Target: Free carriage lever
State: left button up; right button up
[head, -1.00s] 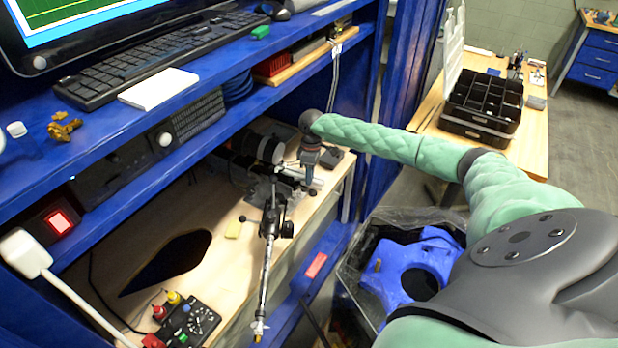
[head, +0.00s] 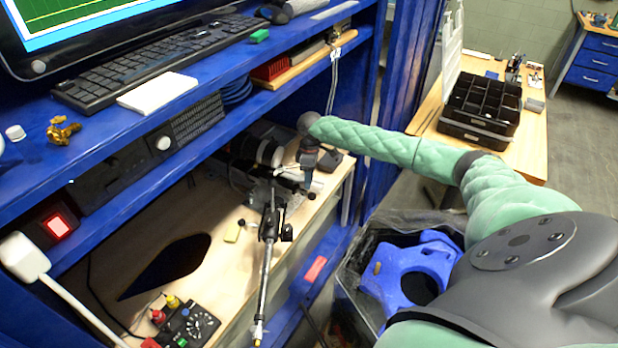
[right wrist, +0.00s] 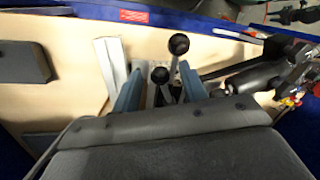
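In the right wrist view, a lever with a black ball end (right wrist: 179,45) stands up just beyond and between my fingertips. A second black ball (right wrist: 160,75) sits lower, between the fingers. I cannot tell which belongs to the carriage lever. My right gripper (right wrist: 158,82) is open, its two blue-grey fingers on either side of the lever parts; no grip shows. In the head view my right gripper (head: 307,172) is at the metal carriage mechanism (head: 270,222) on the bench, and its fingertips are hard to make out. My left gripper is not in view.
A long thin rod (head: 263,290) reaches from the mechanism toward the front edge. Dark cylinders (head: 258,146) lie behind it under the blue shelf (head: 200,120). A control box (head: 190,325) stands front left. A bin with a blue part (head: 415,272) is below my right arm.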

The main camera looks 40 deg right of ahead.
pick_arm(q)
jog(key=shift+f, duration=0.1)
pick_arm(e)
jog(key=shift+r, duration=0.15)
jog(key=shift+w+d+r+b, duration=0.1)
jog(key=shift+r+b, duration=0.2)
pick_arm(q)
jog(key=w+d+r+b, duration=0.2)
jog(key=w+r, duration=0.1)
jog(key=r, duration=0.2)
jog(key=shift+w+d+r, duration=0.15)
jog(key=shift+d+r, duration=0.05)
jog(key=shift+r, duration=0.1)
pick_arm(e)
notch_tip(320, 180, up, 7)
jog(key=shift+w+d, duration=0.4)
jog(key=shift+d, duration=0.05)
jog(key=shift+f, duration=0.15)
